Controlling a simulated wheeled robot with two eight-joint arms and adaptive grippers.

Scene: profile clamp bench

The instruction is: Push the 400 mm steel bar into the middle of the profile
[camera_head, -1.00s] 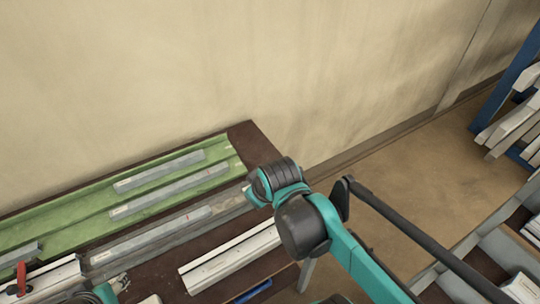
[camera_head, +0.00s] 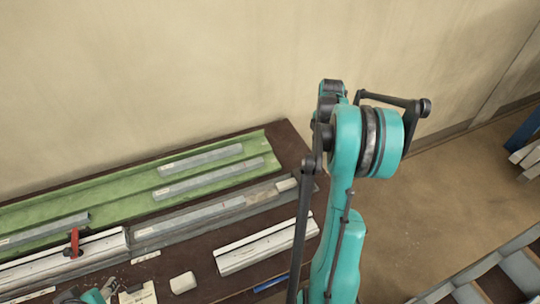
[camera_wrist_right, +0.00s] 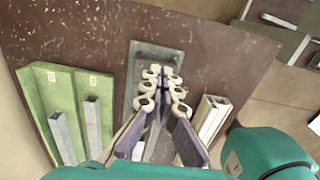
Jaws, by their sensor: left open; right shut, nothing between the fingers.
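A long grey steel bar (camera_head: 190,216) lies in a grey channel (camera_head: 262,196) on the bench. Its left end is close to the white profile (camera_head: 35,271), which has a red clamp handle (camera_head: 75,243); I cannot tell whether they touch. My right gripper (camera_wrist_right: 166,88) is shut and empty in the right wrist view, above the channel (camera_wrist_right: 142,60); its fingers hide part of the channel and bar. In the head view my raised right arm shows, but its fingertips cannot be made out. My left gripper (camera_head: 106,289) is open at the bottom left, partly cut off by the frame.
A green tray (camera_head: 110,190) with several grey bars lies along the wall. A loose white profile (camera_head: 262,248) lies in front of the channel. A pale block (camera_head: 182,283) and a blue object (camera_head: 270,285) lie near the bench's front. Shelving stands to the right.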

